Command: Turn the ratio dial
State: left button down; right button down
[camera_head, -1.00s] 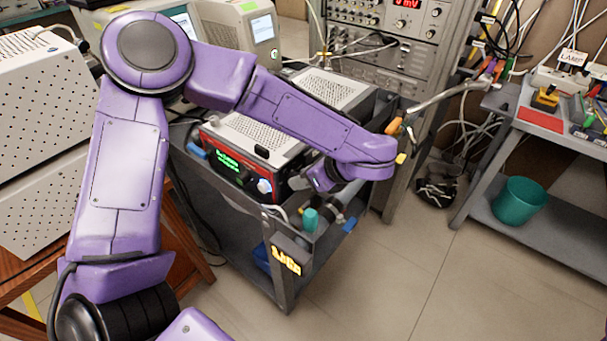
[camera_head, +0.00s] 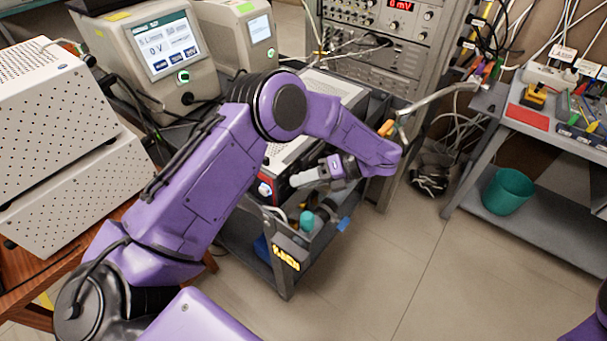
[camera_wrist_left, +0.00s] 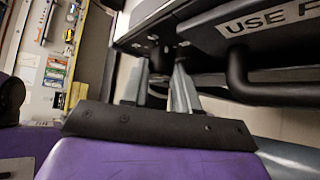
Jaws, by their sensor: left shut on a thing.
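The red-framed unit (camera_head: 276,204) sits on the grey cart, its front mostly hidden behind my left arm. A pale knob with a blue ring (camera_head: 265,189) shows on its front. My left gripper (camera_head: 296,181) is beside the unit, its grey fingers pointing left, close to that knob. In the left wrist view its two fingers (camera_wrist_left: 160,88) are closed around a dark piece (camera_wrist_left: 160,62) at a black panel. I cannot tell from the picture which dial, if any, that piece is. My right gripper is out of view.
A black handle (camera_wrist_left: 238,75) with a "USE F" label stands right of the fingers in the wrist view. A teal-capped bottle (camera_head: 307,220) stands on the cart below my gripper. A teal bucket (camera_head: 508,190) is on the right bench's shelf. Floor between is clear.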

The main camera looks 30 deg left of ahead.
pick_arm(q)
jog(key=m+g+y, duration=0.1)
jog(key=m+g, duration=0.1)
jog(key=g, duration=0.1)
jog(key=shift+w+f+m+y, duration=0.2)
jog(key=shift+f+m+y, duration=0.1)
jog(key=shift+y, duration=0.1)
dwell(0.4)
jog(key=c, duration=0.9)
grip_release()
jog(key=shift+o, duration=0.2)
jog(key=shift+d, duration=0.15)
